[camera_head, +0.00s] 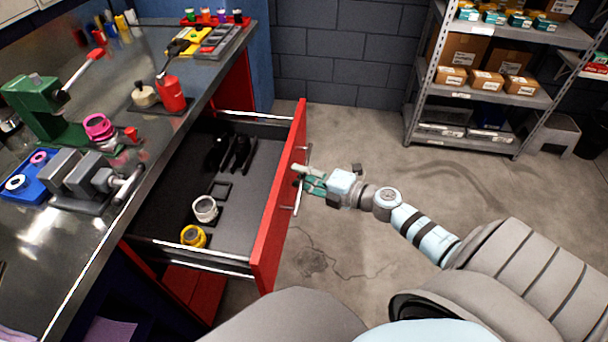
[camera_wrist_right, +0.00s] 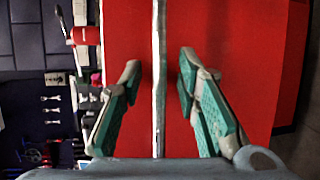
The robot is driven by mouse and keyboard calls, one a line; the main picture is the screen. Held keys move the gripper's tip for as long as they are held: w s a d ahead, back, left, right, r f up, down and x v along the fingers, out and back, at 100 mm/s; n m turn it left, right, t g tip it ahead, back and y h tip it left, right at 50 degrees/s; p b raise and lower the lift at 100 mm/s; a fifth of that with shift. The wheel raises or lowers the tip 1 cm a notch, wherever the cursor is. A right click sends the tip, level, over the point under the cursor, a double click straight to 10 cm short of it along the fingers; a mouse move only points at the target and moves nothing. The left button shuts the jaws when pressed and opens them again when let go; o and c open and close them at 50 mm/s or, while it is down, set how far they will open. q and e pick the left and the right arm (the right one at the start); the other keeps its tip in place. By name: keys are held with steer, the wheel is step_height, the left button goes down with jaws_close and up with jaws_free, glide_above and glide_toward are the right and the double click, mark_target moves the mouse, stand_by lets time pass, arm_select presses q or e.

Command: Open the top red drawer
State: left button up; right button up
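The top red drawer (camera_head: 276,225) stands pulled well out from under the bench, its grey inside showing in the head view. Its long metal bar handle (camera_head: 297,200) runs along the red front. My right gripper (camera_head: 310,182) is at the handle, outside the drawer front. In the right wrist view the handle (camera_wrist_right: 159,90) passes between the two green-padded fingers, with a visible gap on each side. The right fingers are apart and do not appear to press on the bar. My left gripper does not show.
The drawer holds black tools (camera_head: 232,153), a white ring part (camera_head: 205,208) and a yellow one (camera_head: 193,236). The metal bench top (camera_head: 100,215) carries a green press (camera_head: 45,105) and a vise. Open floor (camera_head: 370,135) lies right of the drawer, with shelving (camera_head: 480,95) behind.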

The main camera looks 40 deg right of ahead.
steer(key=shift+s, duration=0.15)
steer(key=v, duration=1.1)
steer(key=shift+s+d, duration=0.2)
steer(key=shift+s, duration=0.15)
steer(key=shift+r, duration=0.15)
